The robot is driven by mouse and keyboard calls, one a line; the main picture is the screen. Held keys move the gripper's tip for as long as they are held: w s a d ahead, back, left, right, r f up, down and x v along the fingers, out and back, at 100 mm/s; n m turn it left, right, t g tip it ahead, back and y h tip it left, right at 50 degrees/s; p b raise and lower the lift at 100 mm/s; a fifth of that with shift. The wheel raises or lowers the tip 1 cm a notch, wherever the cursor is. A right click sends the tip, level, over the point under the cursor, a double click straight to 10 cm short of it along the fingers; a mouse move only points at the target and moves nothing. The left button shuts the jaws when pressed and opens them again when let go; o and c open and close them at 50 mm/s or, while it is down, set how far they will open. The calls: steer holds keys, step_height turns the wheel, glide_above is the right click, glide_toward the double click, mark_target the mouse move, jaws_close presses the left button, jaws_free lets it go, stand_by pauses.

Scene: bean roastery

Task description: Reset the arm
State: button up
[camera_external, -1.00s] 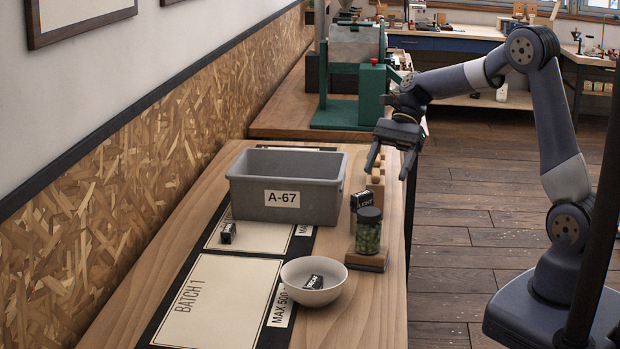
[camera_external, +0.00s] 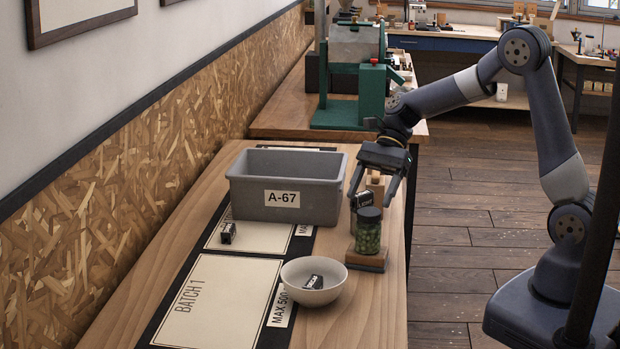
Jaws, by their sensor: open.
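My gripper (camera_external: 369,198) is open and points downward above the right edge of the wooden table. Its fingers are spread, and nothing shows held between them. It hangs behind and just above a glass jar of green beans (camera_external: 368,233) with a dark lid. The jar stands upright on a wooden stand (camera_external: 366,262), whose back part is partly hidden by my gripper.
A grey bin (camera_external: 245,203) marked A-67 stands left of my gripper. Another small black block (camera_external: 228,233) lies on a mat panel. A green machine (camera_external: 371,92) stands behind. The table's front right is clear.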

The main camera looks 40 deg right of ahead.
mark_target(369, 212)
steer(key=shift+f, duration=0.1)
steer(key=shift+f, duration=0.3)
step_height(369, 212, down, 3)
steer(key=shift+r, duration=0.15)
steer(key=v, duration=1.2)
steer(key=x, duration=1.2)
steer(key=shift+s, duration=0.1)
step_height(369, 212, up, 14)
steer(key=w+d+m+t+p, duration=0.1)
steer(key=w+d+m+t, duration=0.35)
steer(key=w, duration=0.75)
steer(key=w+d+m+t+p, duration=0.1)
steer(key=w+d+m+t, duration=0.35)
steer(key=w, duration=0.65)
steer(key=w+d+m+t+h+p, duration=0.1)
steer(key=w+d+m+t+h, duration=0.1)
steer(key=w+d+m+h, duration=0.4)
steer(key=shift+w+d+r+m+t+h, duration=0.35)
steer(key=shift+w+d+m, duration=1.65)
steer(key=shift+w+d, duration=3.5)
